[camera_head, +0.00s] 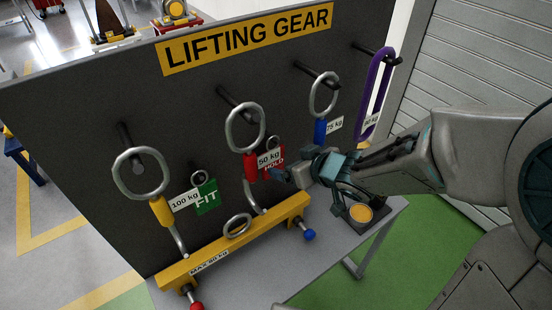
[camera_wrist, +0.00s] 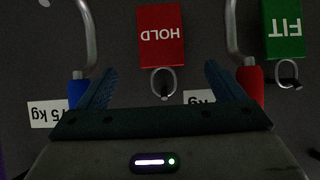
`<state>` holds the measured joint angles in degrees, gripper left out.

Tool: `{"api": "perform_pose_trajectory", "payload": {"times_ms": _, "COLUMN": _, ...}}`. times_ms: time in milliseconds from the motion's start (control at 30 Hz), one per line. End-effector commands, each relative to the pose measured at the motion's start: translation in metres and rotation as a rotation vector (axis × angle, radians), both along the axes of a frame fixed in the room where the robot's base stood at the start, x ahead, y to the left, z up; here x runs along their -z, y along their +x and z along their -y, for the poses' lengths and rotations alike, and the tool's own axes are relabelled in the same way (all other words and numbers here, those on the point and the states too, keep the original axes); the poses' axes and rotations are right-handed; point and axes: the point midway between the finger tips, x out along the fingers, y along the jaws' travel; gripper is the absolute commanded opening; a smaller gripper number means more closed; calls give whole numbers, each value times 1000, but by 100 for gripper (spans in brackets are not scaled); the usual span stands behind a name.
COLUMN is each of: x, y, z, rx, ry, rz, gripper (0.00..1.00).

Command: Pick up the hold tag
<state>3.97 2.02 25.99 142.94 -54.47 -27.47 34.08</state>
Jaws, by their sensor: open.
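The hold tag (camera_head: 274,162) is a red plate lettered HOLD, with a small metal ring, on the dark board between the 50 kg and 75 kg lifting pieces. In the wrist view the hold tag (camera_wrist: 161,37) appears upside down, with its ring (camera_wrist: 163,82) nearer to me. My gripper (camera_head: 290,174) is in front of the board close to the tag and partly covers it in the head view. In the wrist view my gripper (camera_wrist: 165,85) is open and empty. Its two blue fingers stand either side of the ring, apart from it; the tag plate lies beyond.
A green FIT tag (camera_head: 207,197) hangs left of the 50 kg piece (camera_head: 250,165). The blue 75 kg piece (camera_head: 320,132) and a purple sling (camera_head: 374,95) hang to the right. A yellow beam (camera_head: 240,240) lies on the grey table below.

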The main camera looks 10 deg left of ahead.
Motion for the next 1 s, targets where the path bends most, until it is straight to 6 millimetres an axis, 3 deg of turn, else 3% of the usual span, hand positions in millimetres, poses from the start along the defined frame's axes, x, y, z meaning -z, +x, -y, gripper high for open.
{"api": "perform_pose_trajectory", "payload": {"times_ms": 33, "x": 13, "y": 6, "z": -8, "rx": -3, "ry": 1, "rz": -2, "gripper": 89}}
{"api": "perform_pose_trajectory", "payload": {"times_ms": 133, "x": 24, "y": 16, "z": -20, "rx": -2, "ry": 1, "rz": -3, "gripper": 89}}
{"api": "perform_pose_trajectory", "payload": {"times_ms": 467, "x": 39, "y": 32, "z": -39, "rx": 1, "ry": -2, "rz": -1, "gripper": 89}}
{"api": "perform_pose_trajectory", "payload": {"times_ms": 667, "x": 60, "y": 43, "z": -58, "rx": -1, "ry": -2, "rz": -1, "gripper": 89}}
{"api": "perform_pose_trajectory", "payload": {"times_ms": 1000, "x": 67, "y": 55, "z": -69, "rx": 1, "ry": -3, "rz": 2, "gripper": 89}}
